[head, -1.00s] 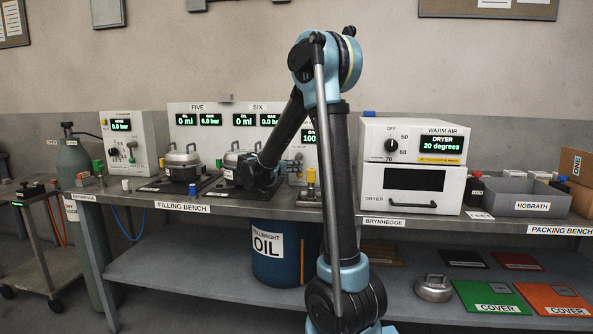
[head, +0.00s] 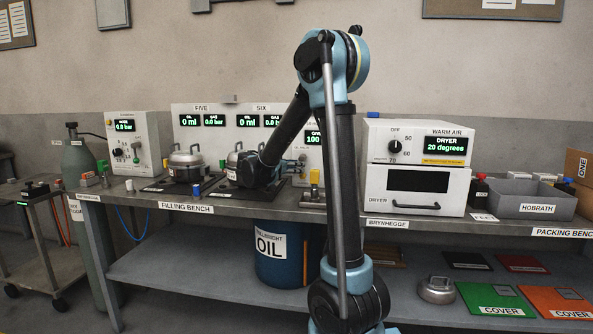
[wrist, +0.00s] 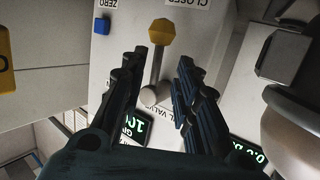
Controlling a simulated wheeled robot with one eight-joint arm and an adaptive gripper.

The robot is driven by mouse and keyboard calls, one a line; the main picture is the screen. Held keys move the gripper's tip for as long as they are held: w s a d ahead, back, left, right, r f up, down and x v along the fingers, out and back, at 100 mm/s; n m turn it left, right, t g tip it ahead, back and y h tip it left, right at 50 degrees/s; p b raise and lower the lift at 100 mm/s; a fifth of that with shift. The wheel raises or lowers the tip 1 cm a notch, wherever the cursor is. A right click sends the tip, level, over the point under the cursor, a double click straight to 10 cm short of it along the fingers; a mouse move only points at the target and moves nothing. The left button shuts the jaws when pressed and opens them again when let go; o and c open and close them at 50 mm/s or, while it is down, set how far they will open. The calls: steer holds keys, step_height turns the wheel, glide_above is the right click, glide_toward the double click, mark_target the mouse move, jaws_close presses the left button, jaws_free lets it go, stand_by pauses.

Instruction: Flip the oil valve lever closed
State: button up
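The oil valve lever (wrist: 157,65) is a pale stem with a yellow knob (wrist: 162,32), on a light panel (wrist: 112,72). The wrist view is upside down; the knob is close to the CLOSED label (wrist: 187,2), and the round pivot (wrist: 149,96) is nearer the OIL VALVE label. My gripper (wrist: 163,60) is open, with dark fingers on either side of the stem and visible gaps. The knob lies just beyond the fingertips. In the head view, my gripper is at the panel (head: 313,154) left of the dryer, and my arm hides part of it.
The dryer (head: 375,190) stands close on the right. Lidded metal pots (head: 185,163) stand to the left on the filling bench (head: 225,199). A blue block (wrist: 101,26) is near the ZERO label.

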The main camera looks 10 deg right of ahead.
steer(key=v, duration=1)
steer(key=shift+s+a, duration=0.2)
steer(key=shift+a, duration=0.15)
steer(key=shift+c, duration=0.3)
